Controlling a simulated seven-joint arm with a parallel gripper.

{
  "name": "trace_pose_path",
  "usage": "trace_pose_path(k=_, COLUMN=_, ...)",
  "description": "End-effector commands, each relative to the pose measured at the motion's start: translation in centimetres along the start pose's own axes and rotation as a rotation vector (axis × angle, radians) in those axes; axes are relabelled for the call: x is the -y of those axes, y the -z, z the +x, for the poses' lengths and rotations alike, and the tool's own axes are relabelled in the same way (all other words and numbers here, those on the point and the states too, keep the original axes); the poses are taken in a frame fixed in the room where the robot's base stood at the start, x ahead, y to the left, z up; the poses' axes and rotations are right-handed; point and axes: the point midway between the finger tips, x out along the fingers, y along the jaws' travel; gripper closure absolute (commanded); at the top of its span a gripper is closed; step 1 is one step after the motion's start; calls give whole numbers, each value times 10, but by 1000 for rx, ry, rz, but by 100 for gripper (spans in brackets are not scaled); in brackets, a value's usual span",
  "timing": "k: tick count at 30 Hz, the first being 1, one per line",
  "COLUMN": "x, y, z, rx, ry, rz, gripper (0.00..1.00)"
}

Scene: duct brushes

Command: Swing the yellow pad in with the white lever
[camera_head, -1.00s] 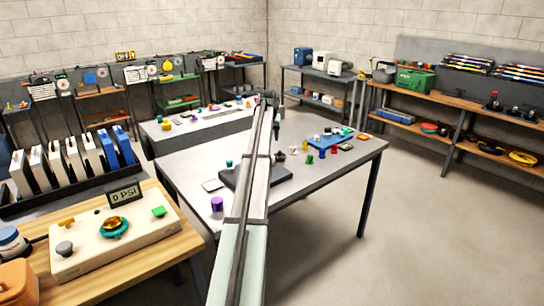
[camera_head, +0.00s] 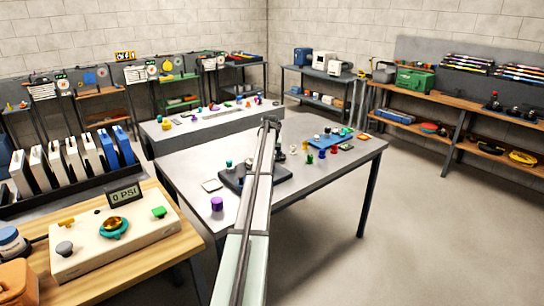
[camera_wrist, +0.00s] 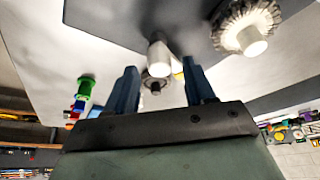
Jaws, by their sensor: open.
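In the wrist view, my gripper (camera_wrist: 160,67) has its two blue fingers spread apart. A white rounded post (camera_wrist: 158,52), which looks like the white lever, shows between and beyond the fingertips; I cannot tell whether they touch it. A small yellow piece (camera_wrist: 177,68), perhaps the yellow pad, shows beside it, partly hidden by the right finger. A white toothed brush wheel (camera_wrist: 245,27) with a pale hub is at the upper right. A dark base plate (camera_wrist: 120,14) lies behind; it also shows in the head view (camera_head: 232,178), where my arm hides the fixture and gripper.
The grey table (camera_head: 185,165) holds a purple cup (camera_head: 217,204) at its near left and several small coloured parts right of my arm. A blue tray (camera_head: 325,140) is at the right. A panel with a gauge (camera_head: 125,195) stands on the wooden bench at left.

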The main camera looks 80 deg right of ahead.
Motion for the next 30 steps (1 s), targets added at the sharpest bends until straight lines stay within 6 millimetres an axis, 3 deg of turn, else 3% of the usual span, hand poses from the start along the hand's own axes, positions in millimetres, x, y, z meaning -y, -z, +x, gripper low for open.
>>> trace_pose_path(k=13, x=0, y=0, z=9, rx=0, ry=0, rz=0, gripper=46)
trace_pose_path(k=30, x=0, y=0, z=8, rx=0, ry=0, rz=0, gripper=100)
